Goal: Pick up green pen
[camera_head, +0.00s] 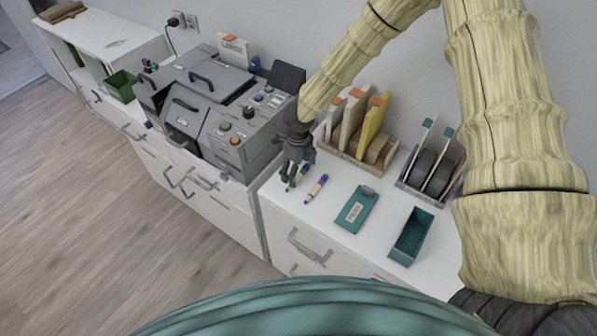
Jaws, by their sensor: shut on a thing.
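My gripper (293,183) is dark grey and points down at the front of the white desk top. It is shut on a pen (300,175) with a pale body and a dark blue end, partly hidden by the fingers. I cannot make out green on this pen. A second pen (316,188), pale with blue ends, lies on the desk just to the right of my gripper, apart from it. I cannot tell whether the held pen still touches the desk.
A teal clipboard-like plate (356,209) and an open teal tray (409,237) lie to the right. A wooden file holder (357,159) and a dark rack (424,193) stand behind. A large grey machine (213,120) stands left. Some desk between pens and plate is clear.

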